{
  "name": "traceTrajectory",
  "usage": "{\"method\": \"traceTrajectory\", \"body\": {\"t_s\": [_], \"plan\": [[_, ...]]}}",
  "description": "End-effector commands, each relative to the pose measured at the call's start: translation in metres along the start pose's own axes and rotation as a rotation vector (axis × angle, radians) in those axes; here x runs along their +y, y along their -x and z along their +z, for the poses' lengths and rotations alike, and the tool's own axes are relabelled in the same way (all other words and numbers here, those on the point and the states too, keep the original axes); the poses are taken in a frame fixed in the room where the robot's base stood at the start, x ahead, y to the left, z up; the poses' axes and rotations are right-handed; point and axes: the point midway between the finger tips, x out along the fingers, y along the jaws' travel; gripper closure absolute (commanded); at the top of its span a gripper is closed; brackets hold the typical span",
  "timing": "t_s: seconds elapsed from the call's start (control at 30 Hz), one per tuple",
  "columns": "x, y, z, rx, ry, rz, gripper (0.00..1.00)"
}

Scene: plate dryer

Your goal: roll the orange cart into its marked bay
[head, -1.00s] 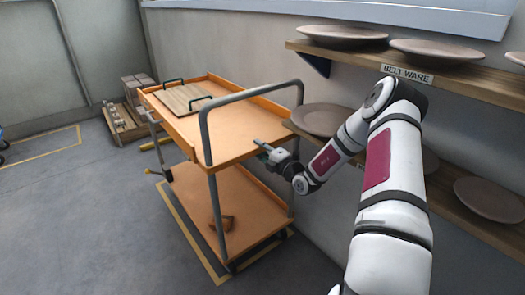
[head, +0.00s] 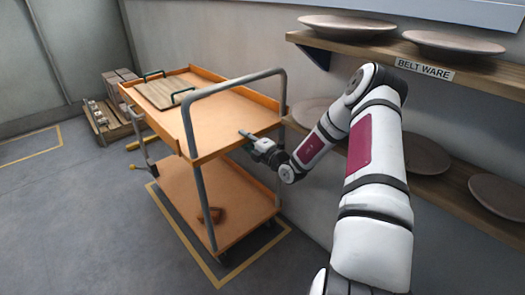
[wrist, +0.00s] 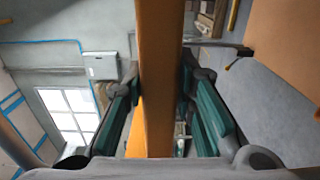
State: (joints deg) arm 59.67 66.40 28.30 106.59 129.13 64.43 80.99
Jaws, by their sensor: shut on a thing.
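The orange cart (head: 215,118) stands at the middle left of the head view, with two trays and a grey push handle (head: 232,80) at its near end. My gripper (head: 246,135) is at the near edge of the top tray, below the handle. In the wrist view the orange tray rim (wrist: 158,70) runs between my two dark green fingers, which are shut on it. A yellow floor outline (head: 180,232) lies partly under the cart, with its near corner showing in front of the wheels. The cart hides the outline's far part.
A low pallet with boxes (head: 112,110) stands beyond the cart. Another yellow outline (head: 35,147) marks the floor at far left. The floor left of the cart is clear.

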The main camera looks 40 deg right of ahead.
Motion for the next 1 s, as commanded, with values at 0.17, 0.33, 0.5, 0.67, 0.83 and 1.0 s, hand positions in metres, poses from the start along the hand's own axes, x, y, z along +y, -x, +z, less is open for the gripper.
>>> {"method": "traceTrajectory", "body": {"t_s": [0.17,0.33,0.5,0.67,0.83,1.0], "plan": [[-0.010,0.004,-0.002,0.001,-0.009,-0.025,1.00],[-0.007,0.004,-0.002,0.002,-0.009,-0.025,1.00],[-0.006,0.004,-0.002,0.002,-0.008,-0.024,1.00],[-0.005,0.003,-0.002,0.002,-0.007,-0.021,0.53],[-0.002,0.002,-0.001,0.002,-0.004,-0.015,0.53],[0.000,0.002,-0.001,0.001,-0.003,-0.012,0.53]]}}
